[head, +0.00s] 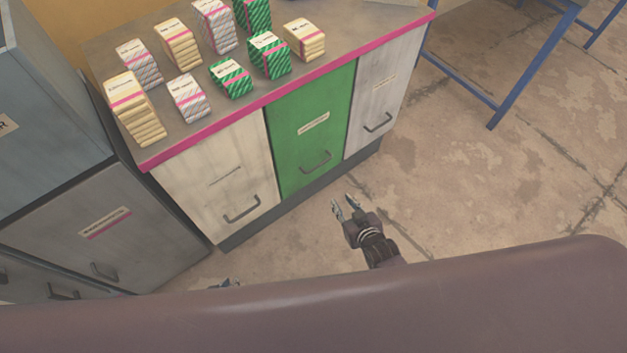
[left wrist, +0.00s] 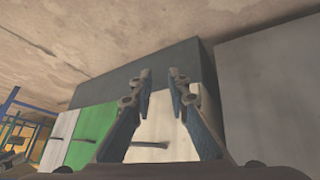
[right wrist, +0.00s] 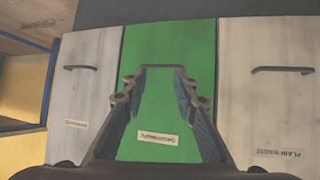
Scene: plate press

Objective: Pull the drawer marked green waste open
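The green drawer front (head: 300,145) is in the middle of the cabinet, flush with its neighbours. Its pale label (head: 314,123) is too small to read surely. Its dark bar handle (head: 316,162) is near the bottom. My right gripper (head: 344,204) is open in front of the green drawer, apart from it in the head view. In the right wrist view the green front (right wrist: 165,100) lies between and behind the fingers, with the handle (right wrist: 158,67) between the fingertips. My left gripper (left wrist: 161,75) is open and empty, facing the cream drawer; only its tips show at the bottom in the head view.
A cream drawer (head: 215,165) and a pale grey drawer (head: 385,85) flank the green one, both shut. Several wrapped bundles stand on the pink-edged top (head: 290,88). A grey cabinet (head: 120,230) is at left, a blue-legged table (head: 510,75) at right. Floor in front is clear.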

